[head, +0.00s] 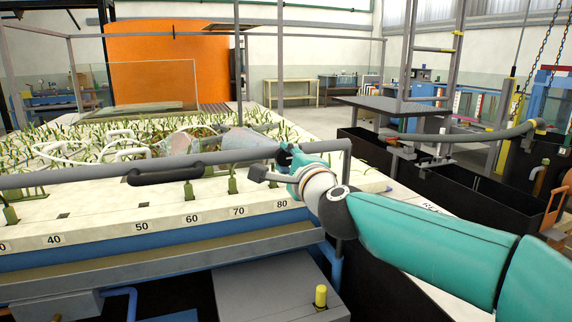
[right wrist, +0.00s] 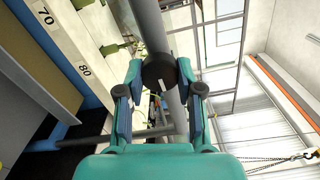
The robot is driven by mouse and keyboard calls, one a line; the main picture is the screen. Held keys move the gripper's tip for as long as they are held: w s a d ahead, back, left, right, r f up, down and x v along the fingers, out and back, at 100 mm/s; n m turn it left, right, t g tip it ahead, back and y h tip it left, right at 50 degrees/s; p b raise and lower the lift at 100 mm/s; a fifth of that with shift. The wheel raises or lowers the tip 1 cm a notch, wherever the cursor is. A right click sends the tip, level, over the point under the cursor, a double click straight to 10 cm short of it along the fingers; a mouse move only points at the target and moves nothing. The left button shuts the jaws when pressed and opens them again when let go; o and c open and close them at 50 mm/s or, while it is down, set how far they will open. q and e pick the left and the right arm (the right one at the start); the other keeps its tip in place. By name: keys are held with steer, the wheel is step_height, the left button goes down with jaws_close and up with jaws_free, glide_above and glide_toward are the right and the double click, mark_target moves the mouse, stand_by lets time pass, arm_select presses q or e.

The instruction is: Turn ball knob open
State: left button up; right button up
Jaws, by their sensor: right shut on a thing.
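The ball knob (right wrist: 158,70) is dark and round and shows in the right wrist view in front of a grey pipe (right wrist: 150,22). My right gripper (right wrist: 161,78) has one finger on each side of it and is shut on it. In the head view my right gripper (head: 284,160) is at the grey rail near the 80 mark. There the knob is mostly hidden by my gripper. I cannot tell how far the knob is turned. My left gripper is in neither view.
A grey rail (head: 225,158) with a black handle (head: 166,174) runs along the flume's near side. The numbered bed edge (head: 150,226) lies below it, with green plants behind. Black troughs (head: 470,195) stand at the right.

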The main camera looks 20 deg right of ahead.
steer(key=shift+d+m, duration=0.1)
steer(key=shift+m, duration=0.2)
steer(key=o, duration=1.2)
steer(key=shift+c, duration=0.2)
steer(key=s, duration=1.2)
steer(key=shift+d, duration=0.2)
steer(key=shift+f, duration=0.1)
